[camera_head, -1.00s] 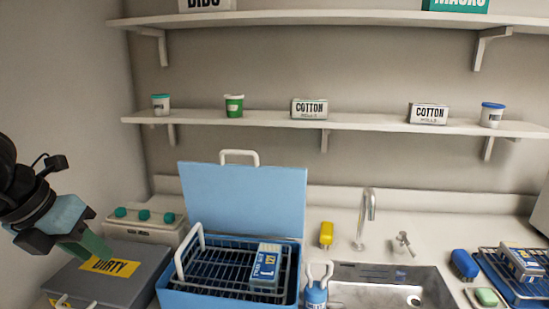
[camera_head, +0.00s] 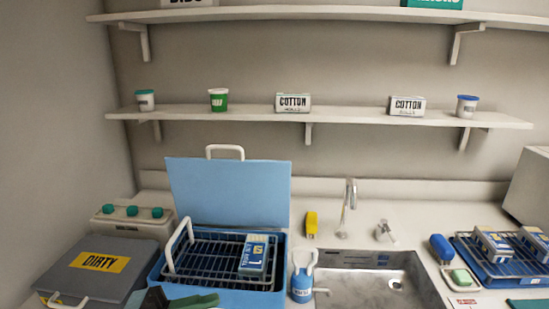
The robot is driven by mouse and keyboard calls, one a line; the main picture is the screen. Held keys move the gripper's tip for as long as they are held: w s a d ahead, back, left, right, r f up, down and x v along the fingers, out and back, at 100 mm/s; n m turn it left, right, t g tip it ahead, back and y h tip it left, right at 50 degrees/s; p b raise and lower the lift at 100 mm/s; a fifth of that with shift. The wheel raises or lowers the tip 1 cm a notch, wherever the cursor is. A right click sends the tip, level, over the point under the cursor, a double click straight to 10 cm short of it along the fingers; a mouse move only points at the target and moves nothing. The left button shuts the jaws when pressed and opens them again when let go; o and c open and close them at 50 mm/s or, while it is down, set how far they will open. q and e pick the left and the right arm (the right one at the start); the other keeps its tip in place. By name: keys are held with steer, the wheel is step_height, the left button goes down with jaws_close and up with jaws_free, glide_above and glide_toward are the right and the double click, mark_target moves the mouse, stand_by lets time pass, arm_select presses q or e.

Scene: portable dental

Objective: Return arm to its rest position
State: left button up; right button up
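My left gripper (camera_head: 178,300) shows only in part at the bottom edge, as a dark piece and a green piece in front of the blue bin. Most of it is cut off by the frame, so I cannot tell whether it is open or shut or holds anything. The rest of my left arm is out of view. My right gripper is not in view.
The open blue bin (camera_head: 222,299) holds a wire basket (camera_head: 205,262) with a blue-white packet (camera_head: 254,256). A grey DIRTY box (camera_head: 72,272) stands left. The sink (camera_head: 370,280), a spray bottle (camera_head: 302,277) and a blue rack (camera_head: 487,266) are right. Shelves (camera_head: 340,114) hang above.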

arm_select(q)
steer(key=s+a+f+n+t+y, duration=0.1)
steer(key=a+f+n+t+y, duration=0.2)
steer(key=f+n+t+y, duration=0.55)
steer(key=s+a+f+n+t+y, duration=0.1)
steer(key=a+f+n+t+y, duration=0.35)
steer(key=f+n, duration=0.8)
steer(key=s+a+f+n+g+y+p, duration=0.1)
steer(key=s+f+n+g+y, duration=0.4)
steer(key=s+f, duration=1.1)
steer(key=s+a+n+g, duration=0.1)
steer(key=s+n+g, duration=0.1)
steer(key=s+n, duration=0.2)
steer(key=shift+f, duration=0.4)
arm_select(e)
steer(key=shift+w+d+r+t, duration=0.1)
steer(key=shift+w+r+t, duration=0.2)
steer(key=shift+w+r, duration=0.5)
